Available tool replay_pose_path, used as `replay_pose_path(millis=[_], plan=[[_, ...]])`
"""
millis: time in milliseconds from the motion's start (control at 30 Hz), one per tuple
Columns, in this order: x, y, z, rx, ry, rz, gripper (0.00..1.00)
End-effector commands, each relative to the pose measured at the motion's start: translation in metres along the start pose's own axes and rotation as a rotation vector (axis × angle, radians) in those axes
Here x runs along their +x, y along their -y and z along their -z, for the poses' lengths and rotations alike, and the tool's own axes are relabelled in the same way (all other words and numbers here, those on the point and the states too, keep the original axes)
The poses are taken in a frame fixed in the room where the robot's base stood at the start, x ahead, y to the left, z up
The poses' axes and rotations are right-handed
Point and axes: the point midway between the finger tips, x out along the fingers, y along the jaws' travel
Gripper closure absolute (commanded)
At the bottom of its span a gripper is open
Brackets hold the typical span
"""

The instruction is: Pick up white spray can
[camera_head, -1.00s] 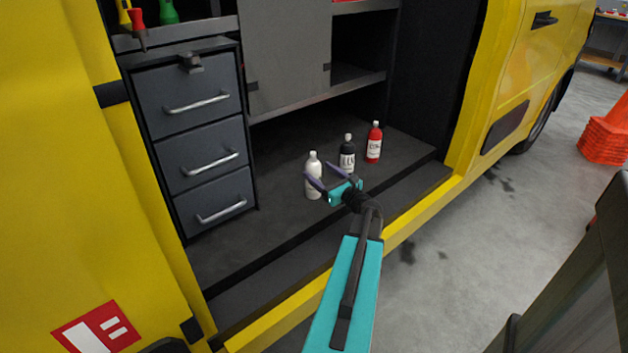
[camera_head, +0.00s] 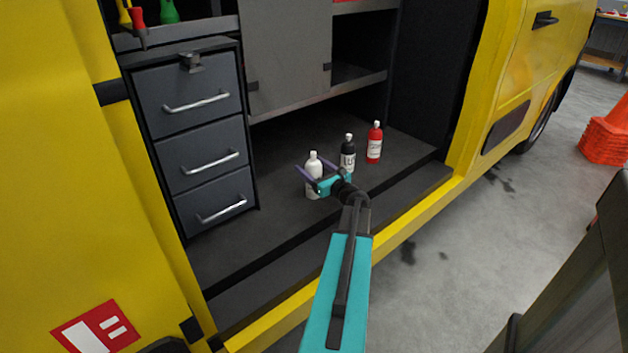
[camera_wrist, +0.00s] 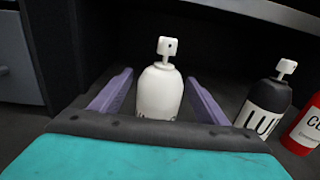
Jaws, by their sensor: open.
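The white spray can (camera_head: 313,168) stands upright on the dark van floor, left of two other cans. In the wrist view the white can (camera_wrist: 161,92) is centred between my two purple fingers, with a gap on each side. Its lower part is hidden there by my gripper's body. My gripper (camera_head: 313,174) is open, with its fingers at the can in the head view. In the wrist view my gripper (camera_wrist: 158,95) holds nothing; I cannot tell exactly how far the fingers reach past the can.
A black can (camera_head: 348,150) and a red can (camera_head: 374,143) stand close by on the right. Grey drawers (camera_head: 205,157) with handles stand on the left. A shelf (camera_head: 320,95) is above and behind. The van floor left of the white can is clear.

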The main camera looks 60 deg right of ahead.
Motion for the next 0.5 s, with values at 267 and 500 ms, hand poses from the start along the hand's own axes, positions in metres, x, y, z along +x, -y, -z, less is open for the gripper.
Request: replay_pose_path(millis=[267,500], plan=[[0.027,0.001,0.001,0.0,0.001,0.001,0.32],[0.028,0.001,0.001,0.0,0.0,0.002,0.32]])
